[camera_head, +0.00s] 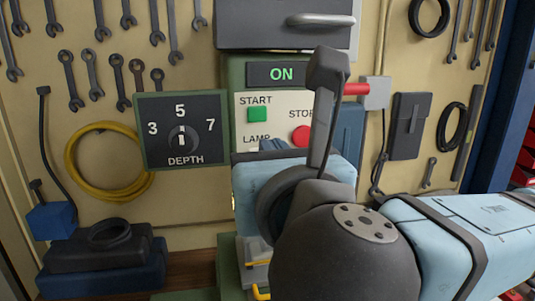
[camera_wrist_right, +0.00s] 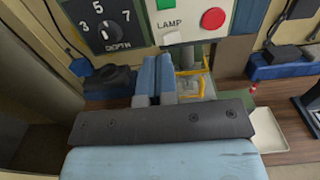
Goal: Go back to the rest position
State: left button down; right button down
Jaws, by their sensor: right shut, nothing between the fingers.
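My right arm comes in from the right in the head view, and its dark and light-blue links cover the middle of the machine. My right gripper (camera_wrist_right: 155,66) shows in the wrist view with its two blue fingers together and nothing between them. It is in front of the machine, below the panel. The DEPTH dial (camera_head: 183,138) points to 5. The display (camera_head: 281,74) reads ON. My left gripper is in neither view.
Yellow-handled parts (camera_wrist_right: 190,70) are close beside the fingers in the wrist view. A pale tray (camera_wrist_right: 266,130) lies at right on the wooden bench (camera_wrist_right: 288,92). Wrenches (camera_head: 68,80) and a coiled yellow hose (camera_head: 78,165) hang on the back wall. Dark blue boxes (camera_head: 105,277) stand at left.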

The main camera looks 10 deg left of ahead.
jog(key=shift+w, duration=0.15)
jog(key=shift+f, duration=0.1)
